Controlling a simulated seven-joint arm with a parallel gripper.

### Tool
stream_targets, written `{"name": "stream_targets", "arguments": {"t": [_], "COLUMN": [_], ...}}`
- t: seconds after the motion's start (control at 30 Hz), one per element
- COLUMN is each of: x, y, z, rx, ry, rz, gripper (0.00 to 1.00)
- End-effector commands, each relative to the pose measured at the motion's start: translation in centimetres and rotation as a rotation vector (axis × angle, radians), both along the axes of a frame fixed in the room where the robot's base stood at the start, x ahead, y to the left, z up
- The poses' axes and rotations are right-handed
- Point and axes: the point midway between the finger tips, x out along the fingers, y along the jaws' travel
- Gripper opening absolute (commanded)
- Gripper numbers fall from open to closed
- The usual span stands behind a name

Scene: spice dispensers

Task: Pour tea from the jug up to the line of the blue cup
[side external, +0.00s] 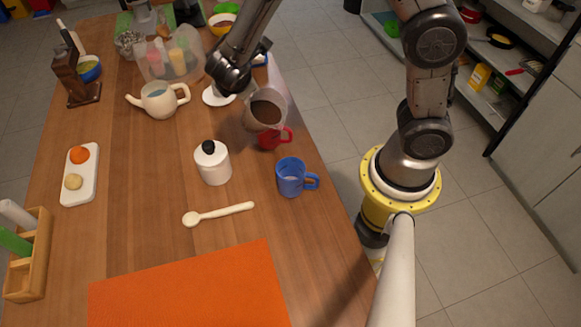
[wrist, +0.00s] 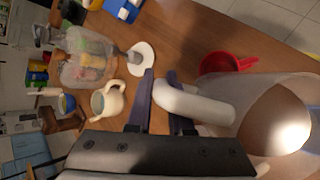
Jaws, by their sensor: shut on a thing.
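The jug (side external: 266,112) is see-through and holds brown tea. It is tilted in the side external view, held above the table close to the red cup. My gripper (side external: 240,90) is shut on the jug's handle; in the wrist view the fingers (wrist: 160,105) are around the pale handle and the jug's body (wrist: 235,125) lies to the right. The blue cup (side external: 291,178) stands upright on the table, below and right of the jug in the side external view. No tea stream shows. I cannot make out the cup's line. The blue cup is not visible in the wrist view.
The red cup (side external: 268,141) stands under the jug, partly hidden. A white lidded pot (side external: 212,165), a spoon (side external: 218,214) and an orange mat (side external: 190,290) lie nearby. A cream teapot (side external: 160,101) stands farther left. The table's right edge is close to the blue cup.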

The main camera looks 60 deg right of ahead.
Motion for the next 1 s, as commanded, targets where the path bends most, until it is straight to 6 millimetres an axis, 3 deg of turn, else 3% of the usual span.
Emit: {"name": "stream_targets", "arguments": {"t": [1.0], "x": [-0.64], "y": [0.26], "z": [0.72], "rx": [-0.039], "ry": [-0.084], "rz": [0.001], "gripper": [0.0]}}
